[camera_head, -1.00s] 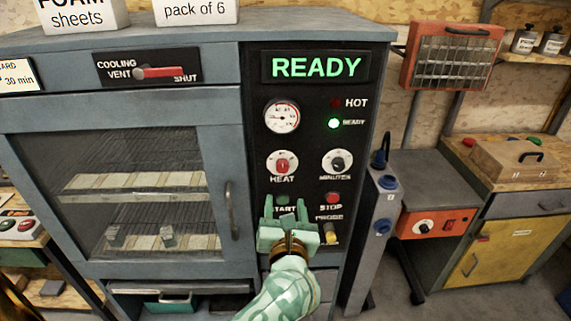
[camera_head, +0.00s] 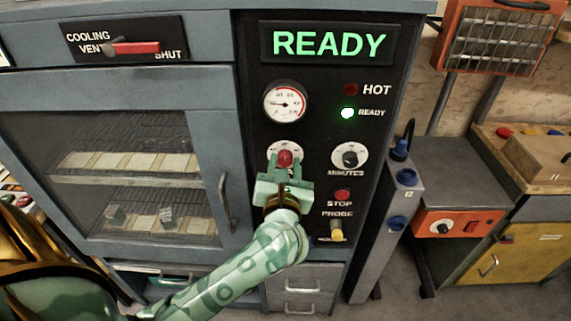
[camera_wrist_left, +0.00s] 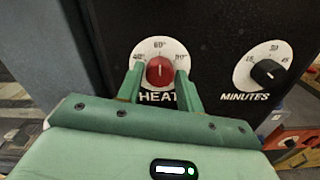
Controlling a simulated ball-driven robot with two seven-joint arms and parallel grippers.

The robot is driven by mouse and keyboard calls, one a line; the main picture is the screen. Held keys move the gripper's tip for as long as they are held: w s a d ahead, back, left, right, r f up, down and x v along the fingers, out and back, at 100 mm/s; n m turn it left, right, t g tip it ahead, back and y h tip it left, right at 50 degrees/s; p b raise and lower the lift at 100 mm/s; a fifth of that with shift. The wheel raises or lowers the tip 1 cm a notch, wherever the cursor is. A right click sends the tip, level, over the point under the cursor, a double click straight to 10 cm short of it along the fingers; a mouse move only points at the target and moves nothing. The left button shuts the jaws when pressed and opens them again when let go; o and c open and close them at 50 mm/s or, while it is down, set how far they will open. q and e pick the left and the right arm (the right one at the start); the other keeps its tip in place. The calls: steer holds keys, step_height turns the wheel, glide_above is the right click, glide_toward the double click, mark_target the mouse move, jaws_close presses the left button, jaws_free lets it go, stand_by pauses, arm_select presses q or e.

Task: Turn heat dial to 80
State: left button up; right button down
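The heat dial (camera_head: 285,158) is a red knob on a white round scale on the black oven panel. In the left wrist view the red knob (camera_wrist_left: 160,71) has a pale mark facing about straight up, toward what looks like 60 at the top of the scale; 80 appears to be at the right. My left gripper (camera_head: 285,165) is at the dial, and its green fingers (camera_wrist_left: 160,80) stand on either side of the knob with a visible gap on each side. It is open. The gripper hides the HEAT label and start button in the head view. My right gripper is not in view.
The minutes dial (camera_head: 349,157) is close on the right. Below it are the red stop button (camera_head: 342,196) and yellow probe knob (camera_head: 337,231). The oven door handle (camera_head: 226,203) is to the left. The display (camera_head: 329,44) reads READY, and the green lamp (camera_head: 348,113) is lit.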

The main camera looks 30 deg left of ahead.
arm_select(q)
steer(key=c, duration=0.5)
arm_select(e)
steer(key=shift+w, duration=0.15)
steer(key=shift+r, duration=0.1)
arm_select(q)
steer(key=shift+r+m+p, duration=0.2)
steer(key=shift+m+p, duration=0.4)
steer(key=shift+p, duration=0.35)
steer(key=m+p, duration=0.7)
steer(key=p, duration=0.2)
steer(key=shift+m, duration=0.3)
steer(key=m+p, duration=0.2)
steer(key=shift+f+p, duration=0.15)
steer(key=shift+p, duration=0.25)
steer(key=shift+f+m+p, duration=0.1)
steer(key=shift+m+p, duration=0.25)
steer(key=shift+m, duration=0.25)
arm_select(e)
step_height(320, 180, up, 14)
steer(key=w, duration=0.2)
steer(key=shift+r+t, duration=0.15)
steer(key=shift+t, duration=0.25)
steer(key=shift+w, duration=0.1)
